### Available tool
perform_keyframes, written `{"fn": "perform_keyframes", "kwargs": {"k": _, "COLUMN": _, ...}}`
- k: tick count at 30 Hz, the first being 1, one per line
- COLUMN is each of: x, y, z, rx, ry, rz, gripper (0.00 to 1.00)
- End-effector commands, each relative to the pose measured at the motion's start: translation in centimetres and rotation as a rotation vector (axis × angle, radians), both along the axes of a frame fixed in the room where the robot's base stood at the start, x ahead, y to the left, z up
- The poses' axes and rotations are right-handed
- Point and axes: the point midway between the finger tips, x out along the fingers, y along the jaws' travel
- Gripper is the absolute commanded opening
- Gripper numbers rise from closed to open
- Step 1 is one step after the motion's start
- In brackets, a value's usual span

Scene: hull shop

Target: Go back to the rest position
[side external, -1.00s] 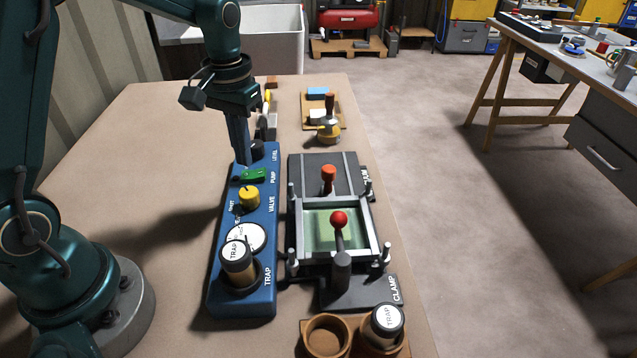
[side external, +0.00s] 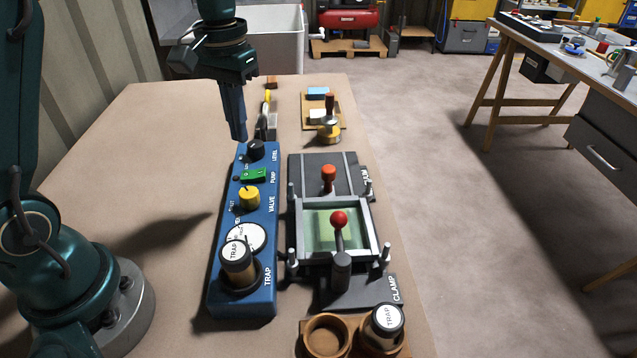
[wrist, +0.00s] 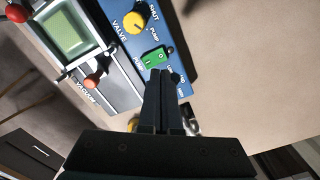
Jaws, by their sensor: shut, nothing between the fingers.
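My gripper (side external: 238,138) is shut and empty. It hangs fingers down in the air above the far end of the blue control panel (side external: 214,285), near the black level knob (side external: 256,150). In the wrist view my closed gripper fingers (wrist: 158,75) point toward the green pump switch (wrist: 156,58), apart from it as far as I can tell. The fingers and gripper body hide part of the panel's end there.
The panel carries a yellow valve knob (side external: 249,197) and a trap jar (side external: 237,262). Beside it stands the clamp frame (side external: 293,240) with a red-knobbed lever (side external: 339,219). A wooden holder (side external: 327,337) is at the front. The table's left side is clear.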

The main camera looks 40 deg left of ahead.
Motion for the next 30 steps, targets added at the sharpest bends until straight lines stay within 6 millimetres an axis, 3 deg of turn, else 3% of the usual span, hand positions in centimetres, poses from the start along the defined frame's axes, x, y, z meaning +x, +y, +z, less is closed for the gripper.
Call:
{"fn": "perform_keyframes", "kwargs": {"k": 7, "x": -0.9, "y": -1.6, "z": 3.7, "rx": 0.023, "ry": -0.108, "rz": -0.046, "gripper": 0.0}}
{"fn": "perform_keyframes", "kwargs": {"k": 15, "x": -6.1, "y": -4.5, "z": 7.1, "rx": 0.048, "ry": -0.28, "rz": -0.136, "gripper": 0.0}}
{"fn": "perform_keyframes", "kwargs": {"k": 22, "x": -10.8, "y": -6.3, "z": 6.8, "rx": 0.059, "ry": -0.415, "rz": -0.207, "gripper": 0.0}}
{"fn": "perform_keyframes", "kwargs": {"k": 30, "x": -14.2, "y": -7.0, "z": 3.7, "rx": 0.062, "ry": -0.489, "rz": -0.253, "gripper": 0.0}}
